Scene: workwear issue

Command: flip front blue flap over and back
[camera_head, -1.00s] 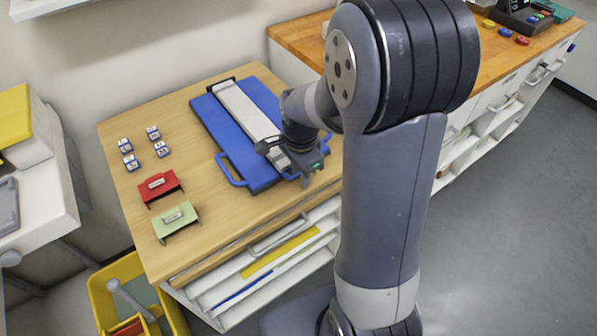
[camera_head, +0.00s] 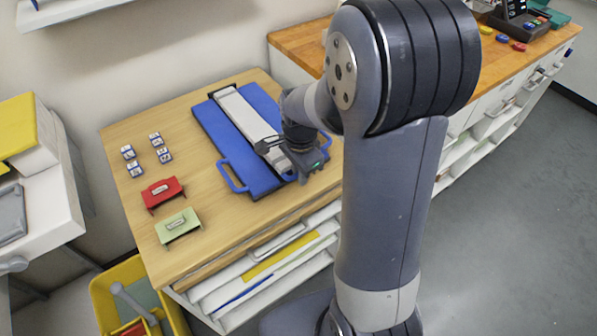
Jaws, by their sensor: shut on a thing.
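A folding board with blue flaps (camera_head: 222,140) and a pale grey strip (camera_head: 243,112) along its middle lies on the wooden table. A blue loop handle (camera_head: 232,180) sticks out at its left front. My gripper (camera_head: 309,174) is at the board's near right end, pointing down, shut on the front blue flap. The fingertips and the exact point of hold are hidden by the gripper body. A bit of blue (camera_head: 326,146) shows just right of my wrist. The board looks flat.
A red stand (camera_head: 162,190) and a green stand (camera_head: 178,226) are left of the board, with several small labelled blocks (camera_head: 134,168) behind them. A yellow bin (camera_head: 120,290) stands on the floor at the left front. The table's left part has bare room.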

